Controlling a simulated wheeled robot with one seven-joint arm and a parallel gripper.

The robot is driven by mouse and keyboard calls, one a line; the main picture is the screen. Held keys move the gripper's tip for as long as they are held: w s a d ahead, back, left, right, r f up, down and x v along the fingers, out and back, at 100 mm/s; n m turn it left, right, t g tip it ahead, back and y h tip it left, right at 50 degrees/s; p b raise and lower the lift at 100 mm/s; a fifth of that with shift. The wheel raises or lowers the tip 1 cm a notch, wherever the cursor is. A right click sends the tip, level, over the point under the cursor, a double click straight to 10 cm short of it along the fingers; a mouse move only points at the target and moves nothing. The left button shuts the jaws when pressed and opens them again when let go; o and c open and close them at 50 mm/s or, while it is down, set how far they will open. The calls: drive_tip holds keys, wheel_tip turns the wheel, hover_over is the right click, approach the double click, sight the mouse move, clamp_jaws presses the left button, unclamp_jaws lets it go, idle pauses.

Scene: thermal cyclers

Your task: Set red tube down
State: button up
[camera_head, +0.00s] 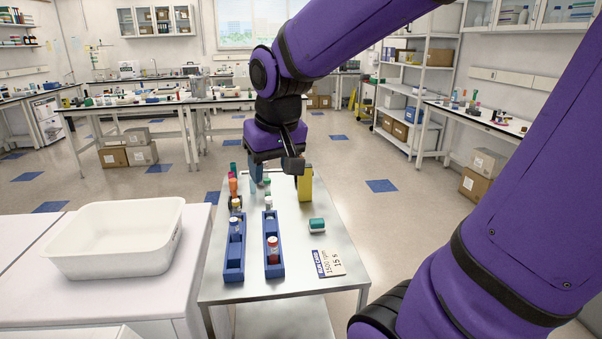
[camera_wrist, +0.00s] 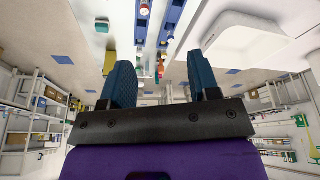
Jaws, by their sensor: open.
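A red tube (camera_head: 273,247) with a pale cap stands upright in the right-hand blue rack (camera_head: 273,265) on the metal table. My gripper (camera_head: 258,176) is above the far end of that table, beyond the racks and apart from the red tube. In the wrist view my gripper (camera_wrist: 160,64) shows two blue fingers spread wide, with nothing held between them. The view there is upside down, and the racks appear at its top, where a reddish tube (camera_wrist: 171,38) shows near a rack's end. The far tubes are partly hidden behind my gripper.
A second blue rack (camera_head: 234,258) with tubes stands to the left. A teal-and-white block (camera_head: 317,225), a printed card (camera_head: 328,263) and a yellow object (camera_head: 305,184) are on the right. A white tub (camera_head: 115,265) sits on the left bench. The metal table's front is bare.

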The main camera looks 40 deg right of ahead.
drive_tip(key=s+a+r+n+t, duration=0.2)
drive_tip(key=s+a+r, duration=0.1)
drive_tip(key=s, duration=0.8)
drive_tip(key=shift+y, duration=0.4)
drive_tip(key=shift+r, duration=0.1)
